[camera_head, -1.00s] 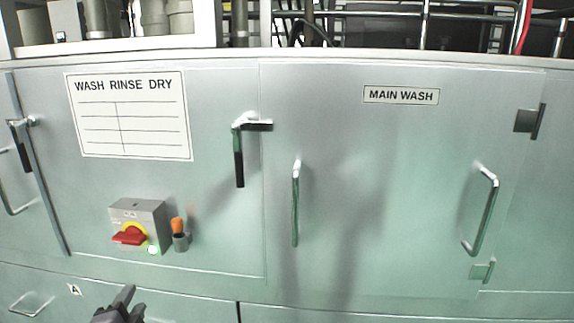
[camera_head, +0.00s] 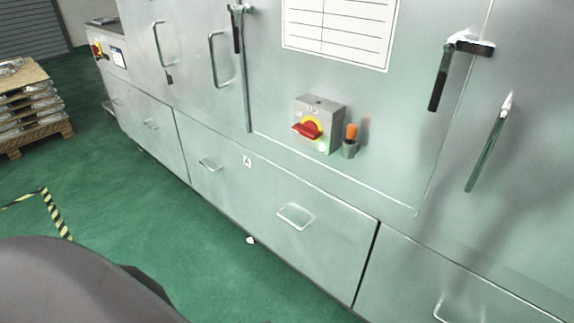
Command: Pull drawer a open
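Drawer a (camera_head: 245,195) is the wide, low metal front with a small "A" label (camera_head: 247,161) near its upper edge. It has two pale bar handles, a left one (camera_head: 210,163) and a right one (camera_head: 295,216). Its face looks flush with the cabinet, so it appears shut. Nothing touches either handle. Neither gripper is in view. A large dark grey rounded part of mine fills the lower left corner and hides the floor there.
Above the drawer are a red-yellow switch box (camera_head: 318,124) and an orange-tipped holder (camera_head: 350,141). Black-gripped door handles (camera_head: 440,78) stick out higher up. A loaded pallet (camera_head: 30,108) stands far left.

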